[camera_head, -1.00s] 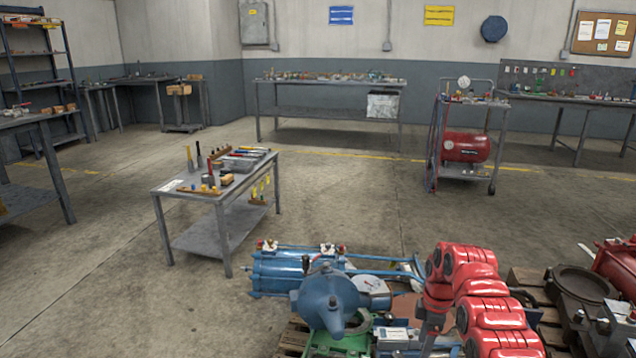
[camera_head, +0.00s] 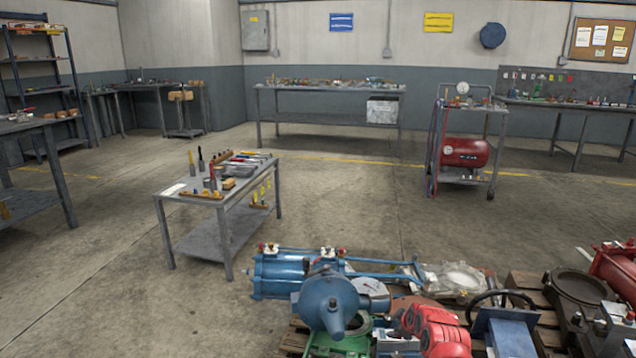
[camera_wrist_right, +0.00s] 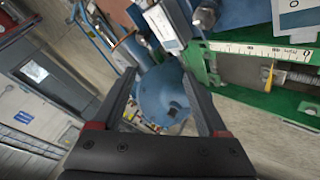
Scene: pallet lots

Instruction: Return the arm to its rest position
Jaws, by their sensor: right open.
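My red right arm (camera_head: 437,332) shows at the bottom of the head view, low over the pallet lot; its gripper is hard to make out there. In the right wrist view my right gripper (camera_wrist_right: 160,78) has its two dark fingers apart with nothing held between them. A blue rounded part (camera_wrist_right: 160,95) shows beyond the fingers, apparently below them. My left arm and left gripper are not in view.
Blue machinery (camera_head: 328,300) and a green part (camera_head: 338,345) crowd the pallet beside my arm. A black handwheel (camera_head: 500,302) stands at its right. A grey tool table (camera_head: 172,197) stands farther left. Open floor lies beyond the pallets.

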